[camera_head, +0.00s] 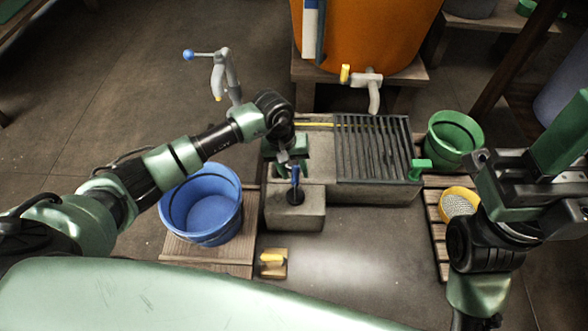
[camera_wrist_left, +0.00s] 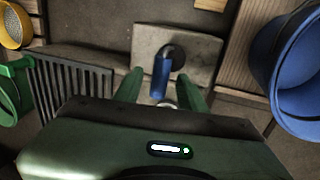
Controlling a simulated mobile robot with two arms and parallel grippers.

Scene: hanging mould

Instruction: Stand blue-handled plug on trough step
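The blue-handled plug (camera_head: 295,176) has a dark round base and appears roughly upright on the concrete trough step (camera_head: 282,218), at the front left of the trough (camera_head: 350,165). In the left wrist view its blue handle (camera_wrist_left: 160,80) points towards my gripper, with the dark base on the step (camera_wrist_left: 200,50). My left gripper (camera_head: 288,165) is just above the plug. In the wrist view its two green fingers (camera_wrist_left: 160,88) are apart on either side of the handle, with visible gaps. My right gripper (camera_head: 482,168) is at the right; its fingers are unclear.
A blue bucket (camera_head: 202,235) stands left of the step. A yellow-handled object (camera_head: 272,259) lies in front. An orange barrel (camera_head: 365,45) stands behind.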

